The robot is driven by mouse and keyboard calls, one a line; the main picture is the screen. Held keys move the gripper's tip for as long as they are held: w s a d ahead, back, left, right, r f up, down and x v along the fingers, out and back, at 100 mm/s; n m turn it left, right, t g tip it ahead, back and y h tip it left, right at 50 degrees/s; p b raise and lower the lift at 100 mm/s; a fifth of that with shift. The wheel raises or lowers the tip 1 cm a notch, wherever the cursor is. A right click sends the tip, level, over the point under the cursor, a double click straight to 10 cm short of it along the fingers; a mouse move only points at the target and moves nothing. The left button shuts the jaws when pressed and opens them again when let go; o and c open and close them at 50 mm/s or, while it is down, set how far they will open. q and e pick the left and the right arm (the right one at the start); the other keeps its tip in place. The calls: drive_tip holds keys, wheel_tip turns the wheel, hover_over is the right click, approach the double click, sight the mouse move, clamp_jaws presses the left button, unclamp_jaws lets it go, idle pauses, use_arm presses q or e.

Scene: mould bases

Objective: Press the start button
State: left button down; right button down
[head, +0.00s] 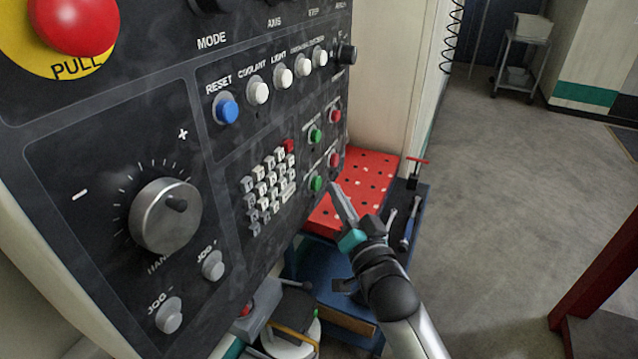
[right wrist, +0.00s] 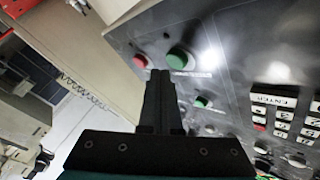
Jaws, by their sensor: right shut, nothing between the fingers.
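The black control panel (head: 100,120) fills the left of the head view. It has a lower green button (head: 316,182) with a red one (head: 334,159) beside it, and an upper green button (head: 316,134) beside another red one (head: 336,116). Their labels are too small to read, so I cannot tell which is start. My right gripper (head: 335,189) is shut and empty, its tips just right of the lower green button. In the right wrist view, the shut fingertips (right wrist: 161,74) appear between a large green button (right wrist: 180,58) and a red button (right wrist: 140,62). Contact is unclear.
A keypad (head: 268,186), white buttons (head: 258,92) and a blue reset button (head: 227,109) are on the panel. A large knob (head: 165,217) and a red emergency knob (head: 75,22) project from it. A red perforated board (head: 362,170) lies behind my gripper. Floor to the right is open.

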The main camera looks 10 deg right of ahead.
drive_tip(key=shift+a, duration=0.1)
drive_tip(key=shift+w+a, duration=0.25)
